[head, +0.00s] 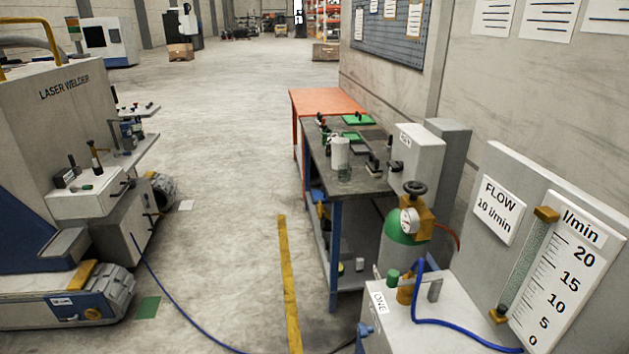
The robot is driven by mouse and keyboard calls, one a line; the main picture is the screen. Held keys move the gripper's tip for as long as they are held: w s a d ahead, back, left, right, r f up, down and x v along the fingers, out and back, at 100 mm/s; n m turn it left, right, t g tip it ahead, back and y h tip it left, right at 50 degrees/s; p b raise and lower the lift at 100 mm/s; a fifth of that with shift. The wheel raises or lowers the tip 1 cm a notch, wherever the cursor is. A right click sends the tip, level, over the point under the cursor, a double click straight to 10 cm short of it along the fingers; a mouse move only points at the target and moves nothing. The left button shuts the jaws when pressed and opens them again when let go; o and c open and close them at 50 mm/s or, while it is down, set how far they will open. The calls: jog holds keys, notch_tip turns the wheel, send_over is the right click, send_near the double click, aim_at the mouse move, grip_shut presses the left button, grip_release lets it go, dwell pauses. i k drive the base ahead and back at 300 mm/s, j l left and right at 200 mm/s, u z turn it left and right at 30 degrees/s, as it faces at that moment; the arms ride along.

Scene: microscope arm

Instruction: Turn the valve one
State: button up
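A pale box with a label reading ONE (379,302) stands at the lower right of the head view. On its top are a green knob (393,277), a brass fitting (405,291) and a grey upright piece (435,290). I cannot tell for certain which of these is the valve's handle. A blue hose (418,292) runs from this group to the right. My gripper is not in view.
A flow meter panel (560,275) at the right reads 0 to 20 l/min, beside a sign (497,207) reading FLOW 10 l/min. A cluttered workbench (365,185) stands behind the cylinder. A laser welder (60,115) fills the left. Floor between is mostly clear, with a blue cable (175,305).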

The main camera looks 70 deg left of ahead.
aim_at(415, 187)
jog(key=u, duration=2)
jog(key=i+j+z, duration=0.35)
jog(key=j, duration=0.3)
jog(key=i+j+z, duration=0.15)
jog(key=j, duration=0.2)
jog(key=i+j+z, duration=0.2)
jog(key=j, duration=0.2)
jog(key=i+j+z, duration=0.15)
jog(key=j, duration=0.25)
jog(key=j+z, duration=0.2)
jog(key=j, duration=0.2)
